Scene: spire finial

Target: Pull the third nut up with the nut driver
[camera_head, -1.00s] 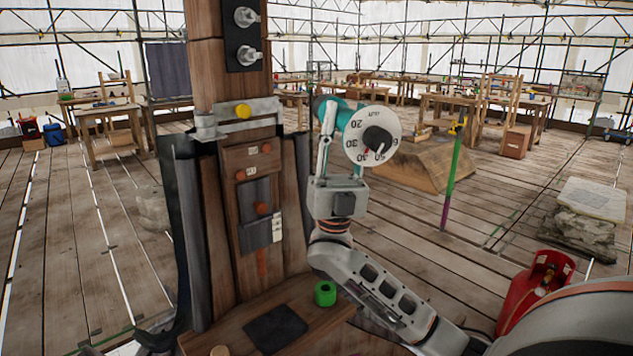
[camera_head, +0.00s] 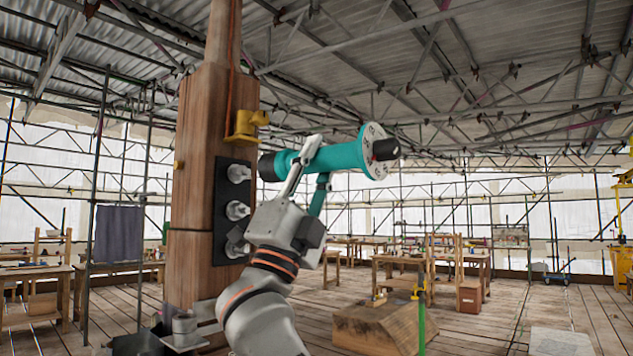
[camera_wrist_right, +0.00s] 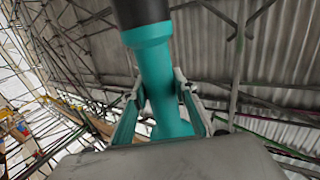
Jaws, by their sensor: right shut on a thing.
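My right gripper (camera_head: 309,175) is shut on the teal nut driver (camera_head: 340,158), which has a white dial and black knob at its right end. In the right wrist view, both fingers flank the teal body (camera_wrist_right: 164,92), and the driver's black end (camera_wrist_right: 142,12) points away. In the head view, that black end (camera_head: 268,167) is close to the top nut (camera_head: 238,173) on the post's black plate; I cannot tell whether they touch. The middle nut (camera_head: 237,210) and bottom nut (camera_head: 236,245) sit below it. My left gripper is not in view.
The wooden post (camera_head: 190,230) stands upright, with a yellow fitting (camera_head: 246,125) just above the plate. A metal bracket (camera_head: 185,335) is low on the post. Workbenches (camera_head: 440,262) and a wooden block (camera_head: 375,325) stand behind. The air right of the driver is open.

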